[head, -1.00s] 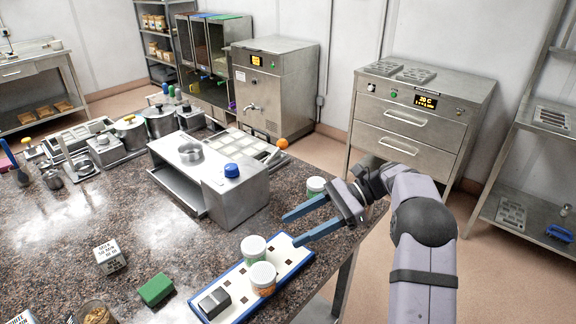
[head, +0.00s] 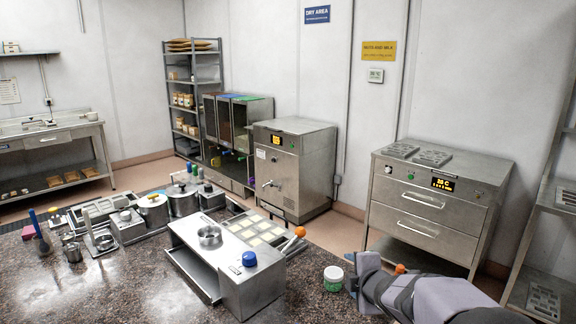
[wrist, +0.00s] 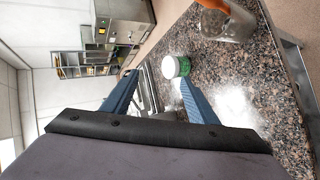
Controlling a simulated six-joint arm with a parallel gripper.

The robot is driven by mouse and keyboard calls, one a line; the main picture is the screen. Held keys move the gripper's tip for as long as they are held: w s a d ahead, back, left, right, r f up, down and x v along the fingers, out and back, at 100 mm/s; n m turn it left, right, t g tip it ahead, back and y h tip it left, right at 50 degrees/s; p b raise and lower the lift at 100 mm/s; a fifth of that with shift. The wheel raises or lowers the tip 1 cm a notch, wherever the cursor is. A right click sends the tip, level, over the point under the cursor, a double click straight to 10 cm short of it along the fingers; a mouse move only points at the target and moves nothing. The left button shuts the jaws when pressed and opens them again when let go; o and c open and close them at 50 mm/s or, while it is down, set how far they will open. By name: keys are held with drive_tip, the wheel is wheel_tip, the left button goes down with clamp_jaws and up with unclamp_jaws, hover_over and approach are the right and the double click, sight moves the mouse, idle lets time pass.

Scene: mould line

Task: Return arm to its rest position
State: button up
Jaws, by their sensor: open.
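My gripper (head: 352,284) is at the lower right of the head view, partly hidden by my own arm links. In the wrist view its two blue fingers (wrist: 159,80) stand wide apart with nothing held between them. A white-lidded jar with a green label (head: 333,278) stands upright on the counter, just left of the gripper in the head view. The same jar shows beyond the fingertips in the wrist view (wrist: 176,67). I cannot tell the exact gap between jar and fingers.
The speckled counter (head: 120,285) holds a steel box with a blue knob (head: 250,259), a pale-celled mould tray (head: 262,231) and several pots. A glass jar (wrist: 232,22) stands near the counter edge in the wrist view. A drawer cabinet (head: 425,215) stands behind my arm.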

drive_tip(key=s+d+f+m+g, duration=0.1)
drive_tip(key=s+m, duration=0.1)
drive_tip(key=s, duration=0.1)
drive_tip(key=s+d+f+m+g+h, duration=0.1)
drive_tip(key=s+f+m, duration=0.1)
drive_tip(key=s+m, duration=0.1)
drive_tip(key=s+f+m+g+h, duration=0.1)
drive_tip(key=s+f+m, duration=0.1)
drive_tip(key=s, duration=0.2)
drive_tip(key=shift+s+d+m+g+p, duration=0.1)
drive_tip(key=shift+d+m+g+p, duration=0.25)
drive_tip(key=shift+d+m+g, duration=0.05)
drive_tip(key=s+a+f+m+g, duration=0.1)
drive_tip(key=s+f+m+g, duration=0.2)
drive_tip(key=s, duration=0.5)
drive_tip(key=s+a+f+m+g+p, duration=0.15)
drive_tip(key=s+m, duration=0.25)
drive_tip(key=s, duration=0.4)
drive_tip(key=s+a+f+m+g+b, duration=0.15)
drive_tip(key=s+m+g, duration=0.25)
drive_tip(key=s, duration=0.5)
wheel_tip(320, 180, down, 30)
drive_tip(key=b, duration=2.8)
drive_tip(key=shift+w+a+y, duration=0.2)
drive_tip(key=shift+w+y, duration=0.05)
drive_tip(key=shift+y, duration=0.15)
drive_tip(key=shift+t, duration=0.25)
